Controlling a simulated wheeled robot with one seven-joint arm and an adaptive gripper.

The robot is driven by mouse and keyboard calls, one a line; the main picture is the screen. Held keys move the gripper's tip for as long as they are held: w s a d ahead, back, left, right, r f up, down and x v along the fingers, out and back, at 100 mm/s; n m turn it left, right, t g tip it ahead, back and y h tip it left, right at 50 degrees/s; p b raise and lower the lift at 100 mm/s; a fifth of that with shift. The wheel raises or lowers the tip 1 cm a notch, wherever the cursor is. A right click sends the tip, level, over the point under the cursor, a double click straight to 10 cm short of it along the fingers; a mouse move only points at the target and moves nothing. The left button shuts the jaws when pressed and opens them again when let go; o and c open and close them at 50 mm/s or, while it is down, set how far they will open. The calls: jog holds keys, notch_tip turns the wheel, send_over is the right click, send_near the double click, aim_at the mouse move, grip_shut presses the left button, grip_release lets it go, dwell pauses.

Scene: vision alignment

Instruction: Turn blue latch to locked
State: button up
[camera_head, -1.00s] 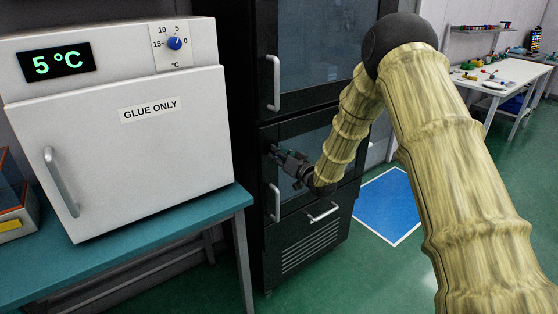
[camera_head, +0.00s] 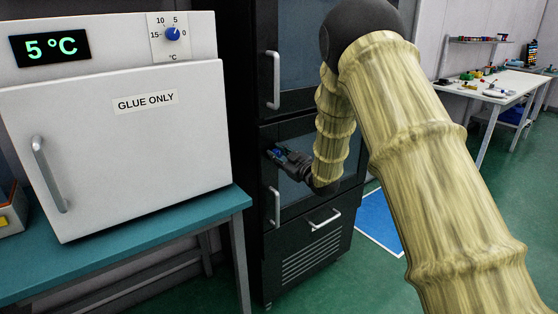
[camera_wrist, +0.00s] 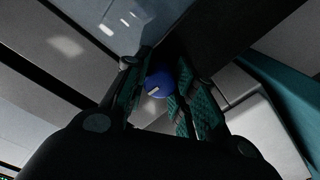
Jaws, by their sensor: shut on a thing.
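The blue latch (camera_wrist: 158,84) is a round blue knob with a pale mark on its face. In the wrist view it sits between the two fingers of my gripper (camera_wrist: 156,92), which is shut on it. In the head view my gripper (camera_head: 279,155) is at the left edge of the black cabinet (camera_head: 262,215), between its upper and lower door handles. A bit of blue (camera_head: 277,153) shows at the fingertips there. Whether the latch stands at locked cannot be read.
A white box labelled GLUE ONLY (camera_head: 120,150), with a blue dial (camera_head: 172,34), stands on a teal table (camera_head: 150,236) to the left. Cabinet handles (camera_head: 273,80) and (camera_head: 274,207) lie above and below my gripper. A blue floor mat (camera_head: 380,222) is at the right.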

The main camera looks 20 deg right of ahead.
jog(key=shift+f+n+b, duration=0.1)
jog(key=shift+n+b, duration=0.25)
jog(key=shift+n, duration=0.25)
jog(key=o, duration=1.1)
jog(key=shift+c, duration=0.2)
jog(key=v, duration=1.2)
